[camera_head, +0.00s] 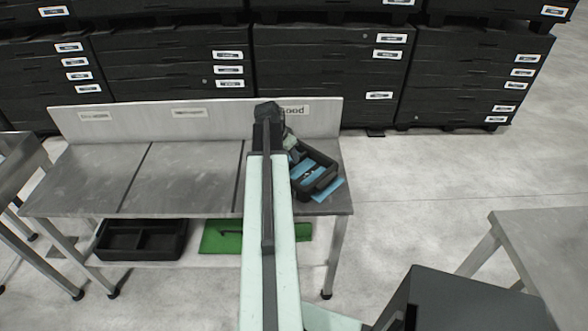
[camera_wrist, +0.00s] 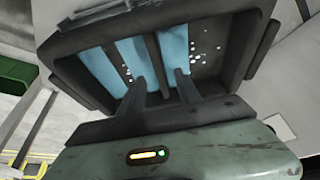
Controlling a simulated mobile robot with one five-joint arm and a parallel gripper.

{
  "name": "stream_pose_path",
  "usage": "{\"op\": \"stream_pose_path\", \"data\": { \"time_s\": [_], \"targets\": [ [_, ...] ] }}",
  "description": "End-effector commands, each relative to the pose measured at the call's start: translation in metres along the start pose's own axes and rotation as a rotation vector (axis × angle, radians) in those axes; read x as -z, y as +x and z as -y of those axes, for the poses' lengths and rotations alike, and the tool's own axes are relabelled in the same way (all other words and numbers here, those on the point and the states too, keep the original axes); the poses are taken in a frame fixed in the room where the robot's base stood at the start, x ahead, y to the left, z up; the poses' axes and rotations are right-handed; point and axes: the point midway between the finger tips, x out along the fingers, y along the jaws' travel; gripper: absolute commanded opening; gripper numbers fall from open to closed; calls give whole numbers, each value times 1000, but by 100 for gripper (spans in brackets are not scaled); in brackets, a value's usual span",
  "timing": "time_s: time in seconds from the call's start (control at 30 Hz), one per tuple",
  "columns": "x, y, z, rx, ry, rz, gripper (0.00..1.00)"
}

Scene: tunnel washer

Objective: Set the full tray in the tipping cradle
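A black tray (camera_head: 333,177) with blue strips inside stands at an angle on the right section of the metal table. It fills much of the wrist view (camera_wrist: 252,50), where blue strips, dark dividers and several small white bits show inside it. My gripper (camera_wrist: 160,78) reaches over the tray's near wall, its two dark fingers apart on either side of a divider. No firm hold on the tray shows. In the head view my arm hides part of the tray and the fingers. I cannot make out a tipping cradle for certain.
The metal table (camera_head: 85,185) has clear left and middle sections and a labelled back panel (camera_head: 140,120). A black tray (camera_head: 140,258) and a green one (camera_head: 222,240) lie below. Stacked black crates (camera_head: 170,70) stand behind. Another table (camera_head: 545,235) is at the right.

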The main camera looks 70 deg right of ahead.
Motion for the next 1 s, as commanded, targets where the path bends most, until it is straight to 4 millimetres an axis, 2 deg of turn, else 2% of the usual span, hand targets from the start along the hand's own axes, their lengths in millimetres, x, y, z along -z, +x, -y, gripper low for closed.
{"op": "stream_pose_path", "data": {
  "time_s": [0.3,0.57,0.7,1.0],
  "targets": [
    [-2,51,0,-1,2,0,40],
    [1,50,-1,-1,1,0,40],
    [1,50,-1,-1,1,0,1],
    [1,50,-1,-1,1,0,0]
  ]
}}
